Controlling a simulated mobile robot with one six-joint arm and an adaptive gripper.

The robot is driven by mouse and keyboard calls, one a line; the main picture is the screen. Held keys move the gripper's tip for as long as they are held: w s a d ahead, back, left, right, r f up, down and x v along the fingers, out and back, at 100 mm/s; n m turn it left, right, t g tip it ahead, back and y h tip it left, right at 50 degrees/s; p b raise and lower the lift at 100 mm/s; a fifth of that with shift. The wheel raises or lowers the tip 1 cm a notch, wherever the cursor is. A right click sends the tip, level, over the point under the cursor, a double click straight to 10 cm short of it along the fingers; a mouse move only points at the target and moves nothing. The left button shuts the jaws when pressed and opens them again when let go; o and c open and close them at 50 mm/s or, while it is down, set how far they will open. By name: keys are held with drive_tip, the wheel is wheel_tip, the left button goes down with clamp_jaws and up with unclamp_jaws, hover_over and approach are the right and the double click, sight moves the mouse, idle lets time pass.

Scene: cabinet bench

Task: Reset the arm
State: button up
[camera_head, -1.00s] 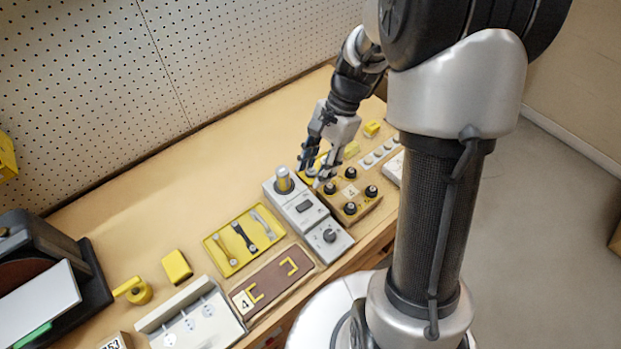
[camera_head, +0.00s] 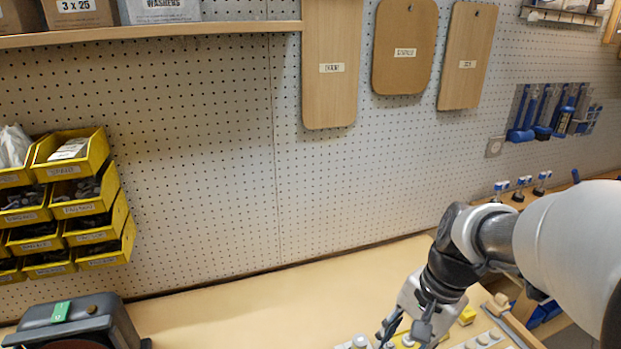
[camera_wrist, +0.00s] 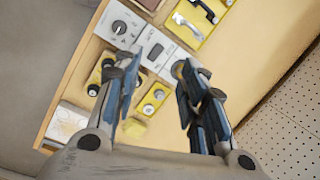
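My gripper (camera_head: 405,330) shows at the lower right of the head view, hanging over the bench, its tips near the bottom edge. In the wrist view, my gripper (camera_wrist: 159,66) is open, with its two blue-padded fingers apart and nothing held between them. Beyond the fingers lies a grey control box (camera_wrist: 122,26) with a dial and a dark switch. I cannot tell whether the fingers touch anything.
The bench top (camera_head: 240,305) is clear along the wall. A pegboard (camera_head: 200,190) stands behind it. Yellow bins (camera_head: 85,205) hang at the left, and a dark machine (camera_head: 75,325) stands below them. A yellow tray of handles (camera_wrist: 195,22) lies beyond the grey box.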

drive_tip(key=s+a+r+n+t+h, duration=0.2)
drive_tip(key=s+r+n+t, duration=0.2)
drive_tip(key=s+r+n, duration=0.3)
drive_tip(key=s+n, duration=0.2)
drive_tip(key=s, duration=0.3)
drive_tip(key=shift+n+t+h, duration=0.3)
idle(1.4)
